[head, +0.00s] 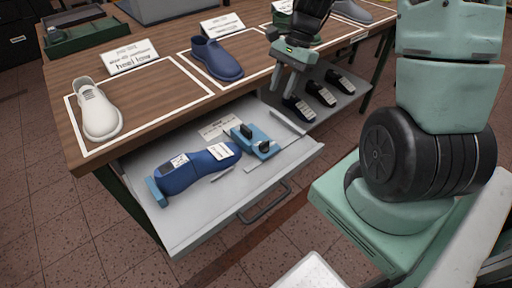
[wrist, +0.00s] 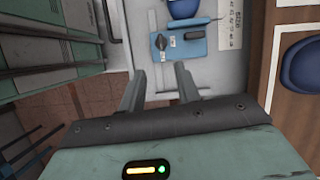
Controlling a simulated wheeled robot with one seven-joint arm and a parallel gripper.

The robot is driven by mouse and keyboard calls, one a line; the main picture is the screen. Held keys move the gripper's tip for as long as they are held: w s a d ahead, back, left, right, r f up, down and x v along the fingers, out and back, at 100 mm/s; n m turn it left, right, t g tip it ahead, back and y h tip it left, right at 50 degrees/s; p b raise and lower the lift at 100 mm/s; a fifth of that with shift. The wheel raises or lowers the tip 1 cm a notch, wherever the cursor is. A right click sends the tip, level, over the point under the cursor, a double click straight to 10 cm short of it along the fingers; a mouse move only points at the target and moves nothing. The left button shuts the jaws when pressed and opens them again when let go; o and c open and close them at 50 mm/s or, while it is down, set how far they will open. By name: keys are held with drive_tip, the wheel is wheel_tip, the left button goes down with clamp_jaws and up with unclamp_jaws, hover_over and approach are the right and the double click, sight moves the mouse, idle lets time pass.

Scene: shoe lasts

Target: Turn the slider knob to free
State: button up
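A blue slider block (head: 267,153) lies in the open grey drawer, at the right end of the blue shoe last (head: 190,172). A dark knob (head: 264,146) sits on the block, with a second black part (head: 247,131) behind it. In the wrist view the knob (wrist: 161,42) is a round dark piece with a light mark, ahead of my fingers; I cannot read its setting. My gripper (head: 283,86) hangs above the drawer's back right side, apart from the knob. Its two fingers (wrist: 161,80) are spread with nothing between them.
The drawer (head: 240,192) is pulled out below the wooden table, with a front handle (head: 264,203). White and blue shoes (head: 98,110) stand in outlined areas above. A paper label lies behind the block.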

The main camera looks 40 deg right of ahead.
drive_tip(key=d, duration=0.1)
drive_tip(key=m, duration=0.1)
approach(264, 142)
drive_tip(key=x, duration=0.8)
drive_tip(key=shift+s+f, duration=0.1)
drive_tip(key=shift+f, duration=0.15)
clamp_jaws()
